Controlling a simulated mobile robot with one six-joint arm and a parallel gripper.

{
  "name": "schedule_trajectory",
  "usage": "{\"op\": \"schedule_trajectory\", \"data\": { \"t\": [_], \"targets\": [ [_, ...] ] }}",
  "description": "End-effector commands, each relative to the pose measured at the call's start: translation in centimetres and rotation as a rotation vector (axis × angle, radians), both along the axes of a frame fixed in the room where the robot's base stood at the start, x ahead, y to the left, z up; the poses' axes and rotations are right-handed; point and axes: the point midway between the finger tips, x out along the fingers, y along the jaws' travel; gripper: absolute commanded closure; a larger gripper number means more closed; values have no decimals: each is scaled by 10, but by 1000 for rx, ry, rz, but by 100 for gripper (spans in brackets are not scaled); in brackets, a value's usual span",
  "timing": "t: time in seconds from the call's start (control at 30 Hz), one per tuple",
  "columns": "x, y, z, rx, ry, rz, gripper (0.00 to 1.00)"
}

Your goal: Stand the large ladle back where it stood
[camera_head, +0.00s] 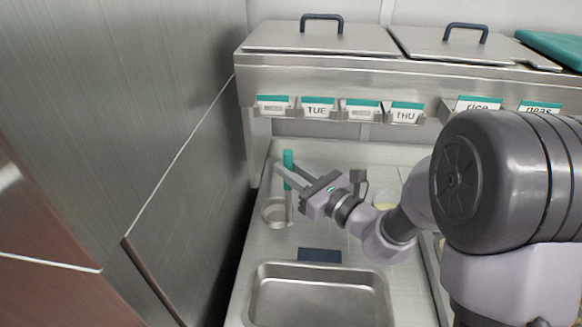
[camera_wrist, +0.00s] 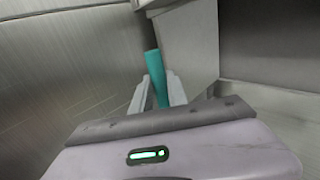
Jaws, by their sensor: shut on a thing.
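The large ladle (camera_head: 289,159) has a teal grip on an upright metal handle. In the head view it stands at the left of the steel counter, close to a round metal ring or cup (camera_head: 274,212). My gripper (camera_head: 283,174) is shut on the ladle's handle, coming in from the right. In the wrist view the teal grip (camera_wrist: 155,75) rises slightly tilted between my two fingers (camera_wrist: 157,94). The ladle's lower end is too small to make out, and I cannot tell whether it is inside the ring.
A steel wall (camera_head: 130,120) stands close on the left. A shelf with lidded bins (camera_head: 320,38) and day labels (camera_head: 318,107) overhangs the back. In front are a dark blue block (camera_head: 319,255) and an empty steel pan (camera_head: 318,297). A pale round item (camera_head: 385,200) is partly behind my arm.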

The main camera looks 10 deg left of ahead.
Motion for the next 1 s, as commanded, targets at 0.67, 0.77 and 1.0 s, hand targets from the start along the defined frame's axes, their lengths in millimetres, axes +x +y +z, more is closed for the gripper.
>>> {"op": "schedule_trajectory", "data": {
  "t": [0.67, 0.77, 1.0],
  "targets": [
    [0, 0, -34, 1, -1, 0, 100],
    [0, 0, -36, 1, -1, 0, 100],
    [0, 0, -41, 1, -1, 0, 100]
  ]
}}
